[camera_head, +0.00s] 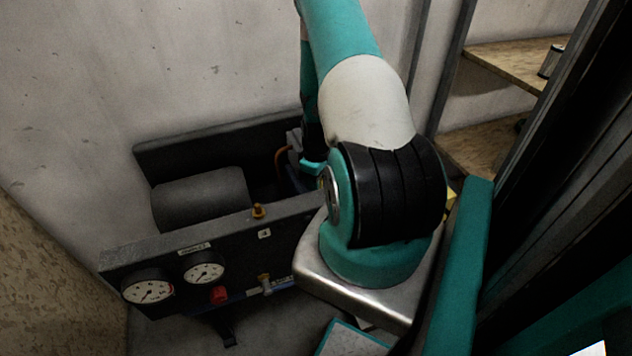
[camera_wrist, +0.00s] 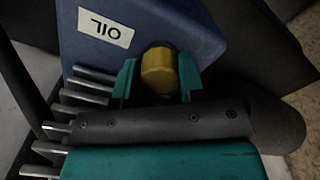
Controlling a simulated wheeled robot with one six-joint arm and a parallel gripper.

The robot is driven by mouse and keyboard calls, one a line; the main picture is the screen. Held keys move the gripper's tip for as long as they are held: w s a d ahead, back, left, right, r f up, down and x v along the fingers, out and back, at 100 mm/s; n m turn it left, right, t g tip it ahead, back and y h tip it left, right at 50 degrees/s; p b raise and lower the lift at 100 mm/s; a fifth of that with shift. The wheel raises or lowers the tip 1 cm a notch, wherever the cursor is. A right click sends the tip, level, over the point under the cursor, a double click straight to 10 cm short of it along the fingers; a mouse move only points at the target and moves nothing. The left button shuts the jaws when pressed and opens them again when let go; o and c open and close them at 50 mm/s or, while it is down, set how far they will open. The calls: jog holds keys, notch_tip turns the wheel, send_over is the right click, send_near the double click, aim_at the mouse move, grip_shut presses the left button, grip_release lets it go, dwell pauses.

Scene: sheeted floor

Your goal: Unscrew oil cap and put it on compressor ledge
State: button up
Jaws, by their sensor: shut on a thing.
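The yellow oil cap (camera_wrist: 159,67) shows in the wrist view at the edge of a blue housing (camera_wrist: 185,22) with a white label reading OIL, which appears upside down. The two teal fingers of my gripper (camera_wrist: 158,84) stand on either side of the cap and are shut on it. A dark area lies around the cap, and I cannot tell whether it is still seated in the housing. In the head view my arm hides the cap and most of the gripper. The compressor's long top edge (camera_head: 205,232) runs above its front panel.
The front panel carries two gauges (camera_head: 148,287), a red knob (camera_head: 219,295) and brass fittings (camera_head: 258,211). A dark cylinder (camera_head: 200,198) lies behind it. Metal fins (camera_wrist: 90,85) sit beside the housing. Wooden shelves (camera_head: 505,62) stand at right, and a wall is close behind.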

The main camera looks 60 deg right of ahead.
jog(key=n, duration=0.3)
jog(key=shift+n, duration=0.3)
jog(key=n, duration=1.4)
jog(key=o, duration=1.1)
jog(key=shift+c, duration=0.8)
